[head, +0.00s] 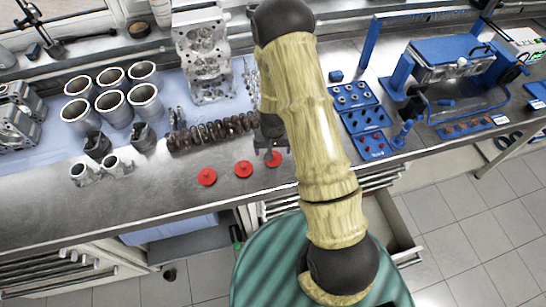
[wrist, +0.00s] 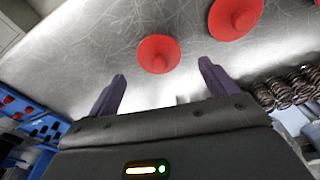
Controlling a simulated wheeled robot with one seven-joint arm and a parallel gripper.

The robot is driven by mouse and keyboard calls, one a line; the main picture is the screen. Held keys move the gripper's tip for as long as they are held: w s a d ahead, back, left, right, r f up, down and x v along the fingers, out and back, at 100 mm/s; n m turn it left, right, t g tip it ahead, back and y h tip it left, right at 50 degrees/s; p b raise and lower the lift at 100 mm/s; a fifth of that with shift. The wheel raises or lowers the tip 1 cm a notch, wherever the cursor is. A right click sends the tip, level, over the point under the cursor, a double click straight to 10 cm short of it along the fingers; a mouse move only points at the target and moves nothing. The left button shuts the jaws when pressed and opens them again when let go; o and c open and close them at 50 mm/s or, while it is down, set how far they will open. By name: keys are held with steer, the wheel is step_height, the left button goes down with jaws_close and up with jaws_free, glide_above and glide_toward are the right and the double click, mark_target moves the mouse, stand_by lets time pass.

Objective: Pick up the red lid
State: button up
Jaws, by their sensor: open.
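Three red lids, each round with a raised knob, lie in a row on the metal bench. In the head view they are the left lid (head: 207,177), the middle lid (head: 243,169) and the right lid (head: 273,159). My gripper (head: 268,152) is over the right lid and partly hides it. In the wrist view my gripper (wrist: 162,85) is open and empty. One lid (wrist: 158,54) lies just beyond and between its two fingertips, apart from them. A second lid (wrist: 235,17) shows at the upper right.
A camshaft-like shaft (head: 212,132) lies close behind the lids. Blue trays (head: 362,120) with small parts stand right of my arm. Metal cylinders (head: 114,101) and an engine block (head: 203,55) stand at the back left. The metal bench top (head: 150,205) is clear at the front left.

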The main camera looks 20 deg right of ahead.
steer(key=shift+w+d+f+p, duration=0.15)
steer(key=shift+f+p, duration=0.75)
steer(key=shift+f, duration=1.15)
steer(key=shift+c, duration=0.3)
steer(key=c, duration=1)
